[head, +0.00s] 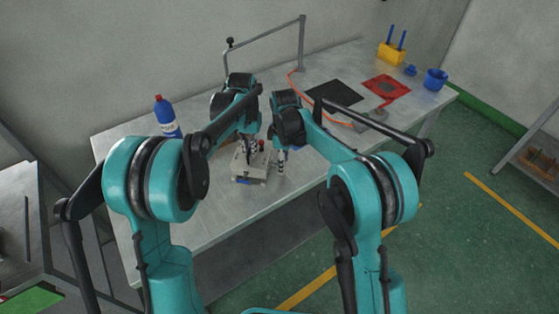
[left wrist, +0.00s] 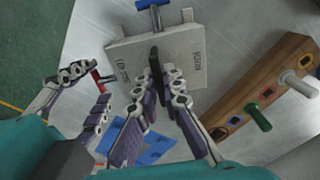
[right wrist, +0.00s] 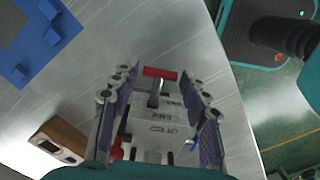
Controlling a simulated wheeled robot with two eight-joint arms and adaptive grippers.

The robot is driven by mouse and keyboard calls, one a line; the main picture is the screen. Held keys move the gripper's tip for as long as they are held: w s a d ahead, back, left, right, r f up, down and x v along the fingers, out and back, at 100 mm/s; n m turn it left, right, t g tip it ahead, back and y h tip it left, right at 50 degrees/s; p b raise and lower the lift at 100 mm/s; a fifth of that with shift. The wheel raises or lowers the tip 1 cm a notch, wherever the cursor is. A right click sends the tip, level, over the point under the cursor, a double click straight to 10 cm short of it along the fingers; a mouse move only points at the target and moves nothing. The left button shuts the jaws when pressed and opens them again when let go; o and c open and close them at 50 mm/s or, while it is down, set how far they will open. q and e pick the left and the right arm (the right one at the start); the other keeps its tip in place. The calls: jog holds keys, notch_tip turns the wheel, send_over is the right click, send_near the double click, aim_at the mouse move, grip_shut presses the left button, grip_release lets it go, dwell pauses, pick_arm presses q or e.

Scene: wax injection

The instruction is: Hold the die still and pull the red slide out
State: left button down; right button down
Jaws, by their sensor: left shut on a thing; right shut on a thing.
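The grey die (head: 250,170) lies on the metal table; it also shows in the left wrist view (left wrist: 185,65) and the right wrist view (right wrist: 165,122). My left gripper (left wrist: 160,78) is shut on a black upright piece (left wrist: 155,58) on the die. The red slide's (right wrist: 160,72) crossbar sits on a metal stem at one side of the die. My right gripper (right wrist: 158,82) has its fingers on either side of the red crossbar, shut on it. In the head view, my left gripper (head: 250,146) and arms hide part of the die.
A blue T-handle (left wrist: 152,5) sticks out of another side of the die. A wooden block (left wrist: 255,85) with coloured pegs lies beside it. A blue bottle (head: 166,115) stands at the table's left. Black and red mats (head: 334,93) lie farther back.

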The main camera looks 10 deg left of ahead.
pick_arm(q)
jog(key=shift+a, duration=0.1)
pick_arm(e)
jog(key=shift+d, duration=0.75)
jog(key=c, duration=0.8)
grip_release()
jog(key=shift+o, duration=0.2)
jog(key=shift+r, duration=0.1)
notch_tip(320, 180, up, 12)
pick_arm(q)
jog(key=c, duration=1.6)
grip_release()
